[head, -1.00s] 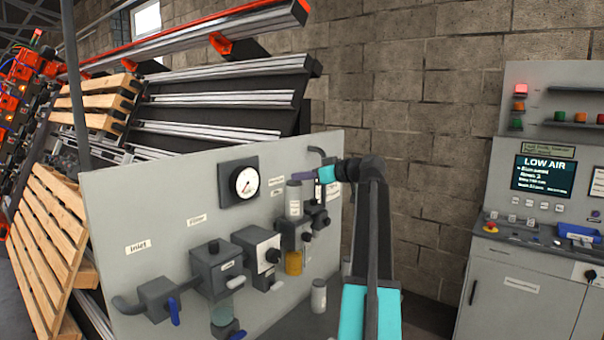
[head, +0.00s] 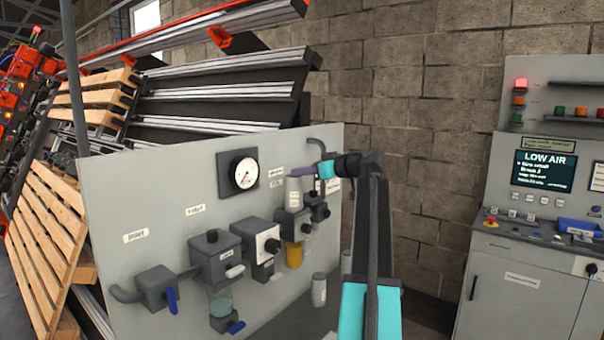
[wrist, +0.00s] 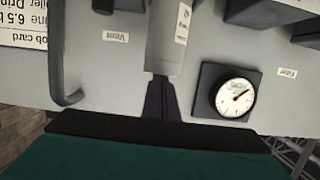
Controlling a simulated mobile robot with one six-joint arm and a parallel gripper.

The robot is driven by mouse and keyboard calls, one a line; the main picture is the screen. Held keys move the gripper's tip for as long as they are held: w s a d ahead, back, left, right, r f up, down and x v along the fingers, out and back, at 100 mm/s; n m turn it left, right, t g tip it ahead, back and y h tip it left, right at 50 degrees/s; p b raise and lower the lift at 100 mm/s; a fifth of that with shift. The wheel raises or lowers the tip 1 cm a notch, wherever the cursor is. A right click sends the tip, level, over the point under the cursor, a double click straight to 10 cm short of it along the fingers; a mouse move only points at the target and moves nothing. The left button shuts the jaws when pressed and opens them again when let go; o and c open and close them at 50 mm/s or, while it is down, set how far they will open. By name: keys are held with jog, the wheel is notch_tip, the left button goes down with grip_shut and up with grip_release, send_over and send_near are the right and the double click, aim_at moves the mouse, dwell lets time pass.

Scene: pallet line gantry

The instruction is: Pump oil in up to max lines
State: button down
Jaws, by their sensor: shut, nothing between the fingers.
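The lubricator (head: 292,224) with an amber oil bowl (head: 294,256) is mounted toward the right of the grey panel (head: 115,200) in the head view. A pale grey cylinder (head: 293,194) with a label stands upright above it. In the wrist view, which is upside down, this cylinder (wrist: 166,40) is in the middle. My gripper (head: 303,171) is shut and empty at the cylinder's top end; it shows there in the wrist view too (wrist: 160,98). I cannot tell whether the fingertips touch the cylinder. The oil level and max line are too small to read.
A gauge (head: 243,173), an inlet valve (head: 158,290), a filter (head: 212,260) and a regulator (head: 256,243) are on the panel. Another grey cylinder (head: 319,290) stands below. A console screen (head: 545,171) reads "LOW AIR". Wooden pallets (head: 50,230) stand at left.

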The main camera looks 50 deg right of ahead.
aim_at(300, 177)
jog(key=shift+f, duration=0.35)
dwell(0.3)
notch_tip(300, 177, up, 4)
jog(key=shift+r, duration=0.1)
jog(key=a+b+v, duration=0.1)
jog(key=b+v, duration=0.2)
jog(key=v, duration=0.7)
jog(key=shift+d+r, duration=0.2)
jog(key=shift+d, duration=0.25)
dwell(0.6)
